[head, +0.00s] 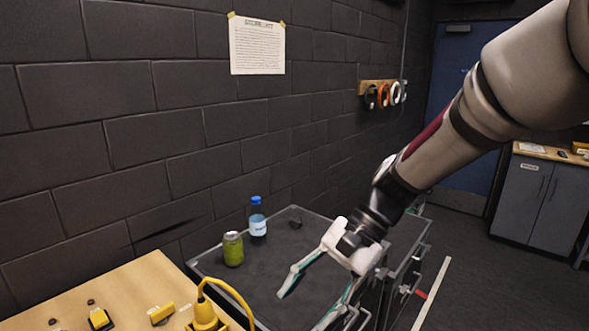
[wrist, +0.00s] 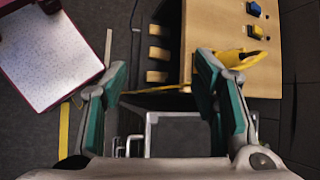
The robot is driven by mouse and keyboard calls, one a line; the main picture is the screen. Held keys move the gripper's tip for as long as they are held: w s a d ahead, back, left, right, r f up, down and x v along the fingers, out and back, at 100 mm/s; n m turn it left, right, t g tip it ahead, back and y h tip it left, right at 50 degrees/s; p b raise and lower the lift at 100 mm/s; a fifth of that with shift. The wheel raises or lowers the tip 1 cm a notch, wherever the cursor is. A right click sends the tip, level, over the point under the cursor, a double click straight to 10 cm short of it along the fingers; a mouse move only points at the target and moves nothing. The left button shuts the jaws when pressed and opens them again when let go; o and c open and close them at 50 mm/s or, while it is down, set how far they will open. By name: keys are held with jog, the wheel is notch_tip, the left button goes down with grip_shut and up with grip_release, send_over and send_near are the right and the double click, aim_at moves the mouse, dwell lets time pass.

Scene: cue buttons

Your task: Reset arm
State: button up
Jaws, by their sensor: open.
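My gripper (head: 300,311) is open and empty in the head view, pointing down and left above the dark-topped cart (head: 262,272). In the wrist view my gripper (wrist: 161,68) shows two teal-and-grey fingers spread wide with nothing between them. The wooden panel (head: 135,285) at the lower left carries yellow buttons (head: 161,313).
A green can (head: 233,249) and a blue-capped bottle (head: 257,219) stand on the cart near the brick wall (head: 120,90). A yellow plug with a cable (head: 205,314) sits on the panel. A grey cabinet (head: 535,200) stands at the right. Open floor (head: 470,270) lies between.

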jog(key=s+d+r+n+t+h, duration=0.3)
jog(key=s+d, duration=0.3)
jog(key=d, duration=0.2)
jog(key=s+d+r+n+t+h, duration=0.3)
jog(key=s+d+r+t, duration=0.3)
jog(key=d, duration=0.2)
jog(key=shift+s+d+r+h, duration=0.2)
jog(key=shift+h, duration=0.5)
